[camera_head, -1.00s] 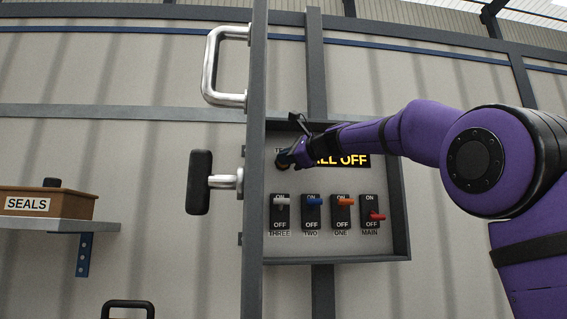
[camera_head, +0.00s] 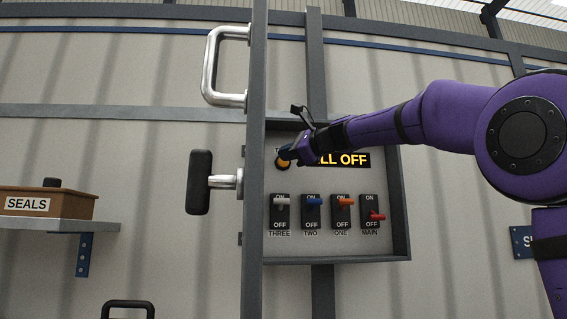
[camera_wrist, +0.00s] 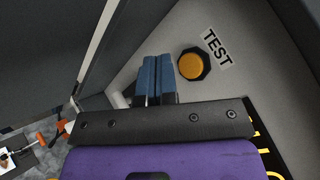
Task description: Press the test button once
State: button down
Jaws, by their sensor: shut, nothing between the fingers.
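The test button (camera_head: 282,164) is a round orange button in a dark collar at the panel's upper left. My gripper (camera_head: 290,153) is in front of its upper right side and partly covers it. In the wrist view the button (camera_wrist: 193,65) is in full sight beside the TEST label (camera_wrist: 217,48). There the blue fingers of my gripper (camera_wrist: 157,72) are shut and empty, to the left of the button. I see no contact there, though the exact gap in depth is hard to tell.
A display (camera_head: 352,160) reads "LL OFF", its left end hidden by my gripper. Below are the THREE, TWO, ONE and MAIN switches; the red MAIN lever (camera_head: 376,216) is down. The panel frame (camera_head: 256,100) and a black-ended handle (camera_head: 200,183) stand to the left.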

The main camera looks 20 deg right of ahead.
jog(key=shift+s+a, duration=0.2)
jog(key=shift+s, duration=0.75)
